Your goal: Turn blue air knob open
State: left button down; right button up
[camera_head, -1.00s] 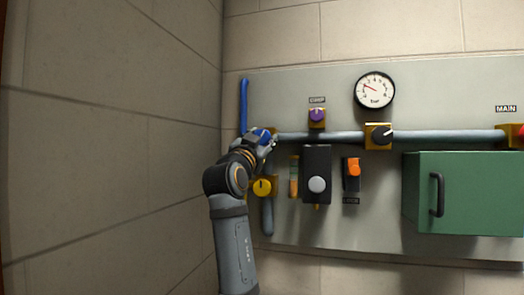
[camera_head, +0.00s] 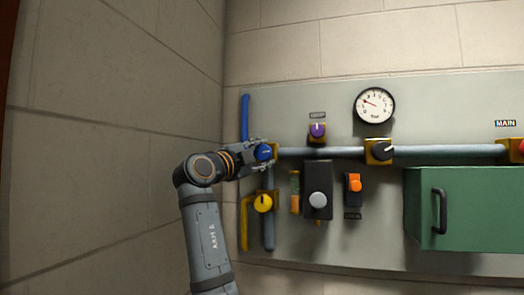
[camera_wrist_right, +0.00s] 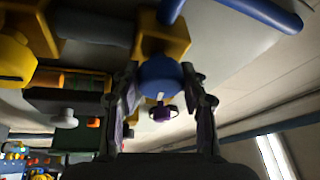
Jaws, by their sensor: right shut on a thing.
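The blue air knob (camera_head: 263,153) is a round blue knob on a yellow block at the left end of the grey pipe. It also shows in the wrist view (camera_wrist_right: 159,78), with a white mark on its face. My right gripper (camera_head: 257,154) reaches it from the left and is shut on it. In the wrist view one finger of the right gripper (camera_wrist_right: 162,84) is on each side of the knob. The fingers hide part of the knob and block in the head view. My left gripper is not in view.
A yellow knob (camera_head: 263,203) is close below. A purple knob (camera_head: 318,131), a black knob (camera_head: 382,150), a black box with a grey button (camera_head: 318,199) and an orange switch (camera_head: 355,186) are to the right. A gauge (camera_head: 374,105) and green cabinet (camera_head: 468,211) are further right.

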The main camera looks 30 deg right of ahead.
jog(key=shift+m+g+p, duration=0.35)
jog(key=shift+m+g, duration=0.05)
jog(key=shift+m, duration=0.6)
jog(key=shift+f+y, duration=0.1)
jog(key=shift+y, duration=0.2)
jog(key=o, duration=1.2)
jog(key=shift+c, duration=0.2)
jog(key=shift+a, duration=0.1)
jog(key=v, duration=0.7)
jog(key=shift+s+a, duration=0.1)
jog(key=shift+a, duration=0.15)
